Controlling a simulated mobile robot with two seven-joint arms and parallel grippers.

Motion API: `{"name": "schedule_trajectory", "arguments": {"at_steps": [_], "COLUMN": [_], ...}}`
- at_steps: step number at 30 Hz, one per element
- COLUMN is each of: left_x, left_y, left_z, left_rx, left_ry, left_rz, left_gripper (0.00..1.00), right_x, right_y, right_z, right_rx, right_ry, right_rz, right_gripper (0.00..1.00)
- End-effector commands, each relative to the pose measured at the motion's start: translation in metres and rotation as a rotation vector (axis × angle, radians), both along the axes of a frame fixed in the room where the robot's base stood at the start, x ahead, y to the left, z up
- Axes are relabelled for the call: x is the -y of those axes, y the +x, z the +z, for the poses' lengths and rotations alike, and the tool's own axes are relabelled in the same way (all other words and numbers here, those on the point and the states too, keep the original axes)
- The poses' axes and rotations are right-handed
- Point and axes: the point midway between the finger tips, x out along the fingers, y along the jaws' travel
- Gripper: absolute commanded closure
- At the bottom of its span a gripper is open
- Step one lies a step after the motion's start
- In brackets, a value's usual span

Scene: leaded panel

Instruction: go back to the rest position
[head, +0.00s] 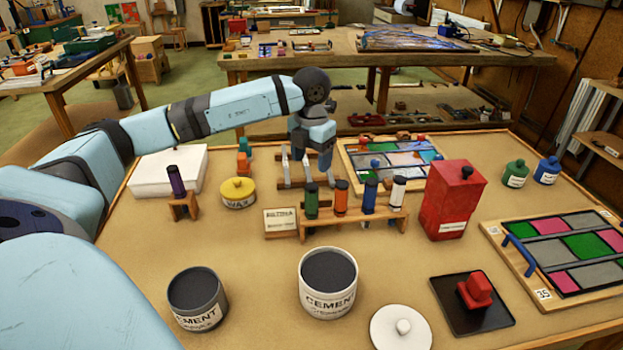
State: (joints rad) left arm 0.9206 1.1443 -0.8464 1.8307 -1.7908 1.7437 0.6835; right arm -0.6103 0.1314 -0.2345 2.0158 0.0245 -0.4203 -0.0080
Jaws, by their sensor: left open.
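My left arm comes in from the left and reaches over the table (250,262). My left gripper (306,170) points down behind the wooden rack (356,217), near the middle of the table. It is open, with nothing seen between its fingers. Whether its fingertips touch the tabletop is hard to tell. My right gripper is not in view.
Several coloured-handled tools stand in the rack. Near the gripper are a yellow wax tin (238,193), a leaded panel (390,160) and a red canister (453,200). Two cement tubs (328,283) (197,298) stand in front. A white box (168,172) lies under my arm.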

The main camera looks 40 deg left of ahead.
Motion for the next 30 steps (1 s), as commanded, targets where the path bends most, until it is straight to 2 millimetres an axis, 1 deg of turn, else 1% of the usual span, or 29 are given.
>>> {"name": "schedule_trajectory", "arguments": {"at_steps": [1, 3, 6, 10, 16, 19, 20, 23, 27, 30], "left_x": [0.000, 0.000, 0.000, 0.000, 0.000, 0.000, 0.000, 0.000, 0.000, 0.000], "left_y": [0.000, 0.000, 0.000, 0.000, 0.000, 0.000, 0.000, 0.000, 0.000, 0.000], "left_z": [0.010, 0.020, 0.031, 0.037, 0.038, 0.046, 0.052, 0.079, 0.126, 0.157], "left_rx": [0.003, 0.001, 0.001, 0.000, 0.000, 0.000, 0.000, 0.000, 0.000, 0.000], "left_ry": [-0.001, -0.001, 0.000, 0.000, 0.000, 0.000, 0.000, 0.000, 0.000, 0.000], "left_rz": [-0.001, -0.001, 0.000, 0.000, 0.000, 0.000, 0.000, 0.000, 0.000, 0.000], "left_gripper": [0.35, 0.35, 0.35, 0.35, 0.35, 0.35, 0.35, 0.35, 0.35, 0.35], "right_x": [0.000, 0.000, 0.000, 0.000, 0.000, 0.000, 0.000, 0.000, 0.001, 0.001], "right_y": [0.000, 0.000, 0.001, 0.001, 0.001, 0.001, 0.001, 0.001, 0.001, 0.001], "right_z": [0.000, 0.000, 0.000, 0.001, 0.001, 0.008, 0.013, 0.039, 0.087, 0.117], "right_rx": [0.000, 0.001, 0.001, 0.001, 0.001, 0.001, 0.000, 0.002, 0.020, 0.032], "right_ry": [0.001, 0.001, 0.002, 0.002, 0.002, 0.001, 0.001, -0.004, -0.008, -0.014], "right_rz": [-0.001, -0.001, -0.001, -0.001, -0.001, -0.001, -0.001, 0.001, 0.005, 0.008], "right_gripper": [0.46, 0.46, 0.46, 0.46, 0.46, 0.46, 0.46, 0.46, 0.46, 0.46]}}
